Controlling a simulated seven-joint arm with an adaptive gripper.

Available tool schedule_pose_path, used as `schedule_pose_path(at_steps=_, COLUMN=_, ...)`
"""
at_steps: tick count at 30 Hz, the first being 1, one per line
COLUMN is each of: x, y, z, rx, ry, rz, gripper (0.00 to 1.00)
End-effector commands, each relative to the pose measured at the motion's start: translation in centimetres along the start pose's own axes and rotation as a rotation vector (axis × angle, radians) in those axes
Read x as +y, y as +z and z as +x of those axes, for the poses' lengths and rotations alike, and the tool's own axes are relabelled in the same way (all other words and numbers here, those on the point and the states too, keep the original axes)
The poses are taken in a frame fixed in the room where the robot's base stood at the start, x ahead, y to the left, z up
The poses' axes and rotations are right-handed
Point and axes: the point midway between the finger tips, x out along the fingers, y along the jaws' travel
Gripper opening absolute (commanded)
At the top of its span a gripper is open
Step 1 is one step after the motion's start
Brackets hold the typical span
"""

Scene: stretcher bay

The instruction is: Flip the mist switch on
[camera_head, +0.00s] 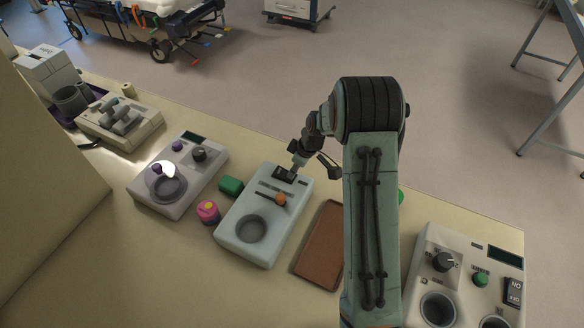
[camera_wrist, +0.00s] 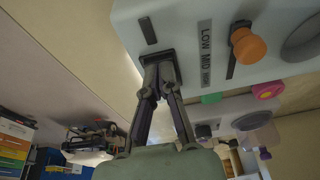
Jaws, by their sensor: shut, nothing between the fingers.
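A pale grey unit (camera_head: 238,240) stands on the counter, with a round dark recess, an orange slider knob (camera_head: 281,199) and a dark switch (camera_head: 284,173) at its far end. In the wrist view the unit (camera_wrist: 185,25) carries the label LOW MID HIGH beside the orange knob (camera_wrist: 249,46). My gripper (camera_head: 296,171) is shut and empty, its fingertips at the switch. In the wrist view the fingertips (camera_wrist: 160,72) overlap the dark switch (camera_wrist: 153,56) and hide most of it. I cannot tell its position, nor whether the fingertips press it.
A unit with a purple knob (camera_head: 178,146) stands left, with a green block (camera_head: 231,186) and a pink round item (camera_head: 207,212) between. A brown tray (camera_head: 318,247) lies right. Another unit with a switch labelled NO (camera_head: 513,292) stands at far right. My arm covers part of the counter.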

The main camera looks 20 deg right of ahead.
Motion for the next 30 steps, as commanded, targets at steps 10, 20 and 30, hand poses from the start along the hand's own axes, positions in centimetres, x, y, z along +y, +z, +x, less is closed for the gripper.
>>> schedule_pose_path(at_steps=10, x=0.0, y=-0.1, z=-0.2, rx=-0.002, ry=0.001, rz=-0.001, gripper=0.00)
schedule_pose_path(at_steps=20, x=0.0, y=-0.5, z=-1.5, rx=-0.002, ry=0.000, rz=-0.001, gripper=0.00)
schedule_pose_path(at_steps=30, x=0.0, y=-0.5, z=-1.7, rx=-0.002, ry=0.000, rz=-0.001, gripper=0.00)
